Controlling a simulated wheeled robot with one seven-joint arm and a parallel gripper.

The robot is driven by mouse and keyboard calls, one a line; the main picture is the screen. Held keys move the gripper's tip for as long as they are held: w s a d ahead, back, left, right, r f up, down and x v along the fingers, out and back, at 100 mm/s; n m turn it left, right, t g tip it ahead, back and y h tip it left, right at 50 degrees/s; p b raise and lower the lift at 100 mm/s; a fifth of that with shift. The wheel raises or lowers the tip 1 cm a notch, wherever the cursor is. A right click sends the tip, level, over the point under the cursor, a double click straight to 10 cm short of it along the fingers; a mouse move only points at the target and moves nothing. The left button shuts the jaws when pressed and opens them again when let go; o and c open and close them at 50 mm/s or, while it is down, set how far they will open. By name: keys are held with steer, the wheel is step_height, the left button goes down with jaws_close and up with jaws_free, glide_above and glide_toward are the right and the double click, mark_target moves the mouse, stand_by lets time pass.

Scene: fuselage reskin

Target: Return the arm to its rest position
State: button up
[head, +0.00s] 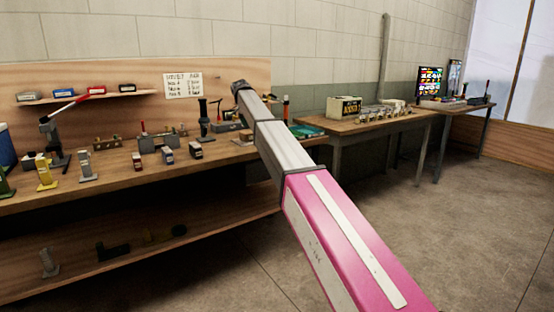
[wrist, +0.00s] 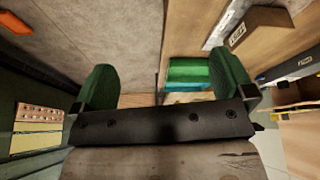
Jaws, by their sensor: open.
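My arm (head: 335,225), pink and grey, crosses the head view from the lower right up to the wooden workbench's right end. Its far end (head: 241,88) stands in front of the back panel near a white sign. The fingers cannot be made out in the head view. In the wrist view my gripper (wrist: 166,84) is open, with two green fingers wide apart and nothing between them. Beyond the fingers lie a green and teal block or stack, a wooden surface and a grey surface.
The wooden workbench (head: 120,184) on the left holds several small tools and blocks. A shelf (head: 90,97) with several small boxes is above it. A second table (head: 375,122) and a farther table (head: 468,107) stand along the wall. The floor (head: 450,220) at right is clear.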

steer(key=s+d+f+n+g, duration=0.1)
steer(key=s+d+f+n, duration=0.1)
steer(key=s+d+f, duration=0.6)
steer(key=s+d+f+n+y, duration=0.1)
steer(key=s+d+f, duration=0.35)
steer(key=f, duration=0.75)
steer(key=s+d+f+n+g, duration=0.1)
steer(key=s+d+f+n, duration=0.1)
steer(key=s+d+f, duration=0.65)
steer(key=s+d+f+n+y, duration=0.1)
steer(key=s+d+f, duration=0.3)
steer(key=s+f, duration=0.4)
steer(key=s+d+f+n+y, duration=0.1)
steer(key=s+d+f+n, duration=0.1)
steer(key=s+d+f, duration=0.3)
steer(key=s+f, duration=0.4)
steer(key=s, duration=0.7)
steer(key=shift+d+f+n+g, duration=0.2)
steer(key=shift+n+g, duration=0.1)
steer(key=shift+g, duration=0.1)
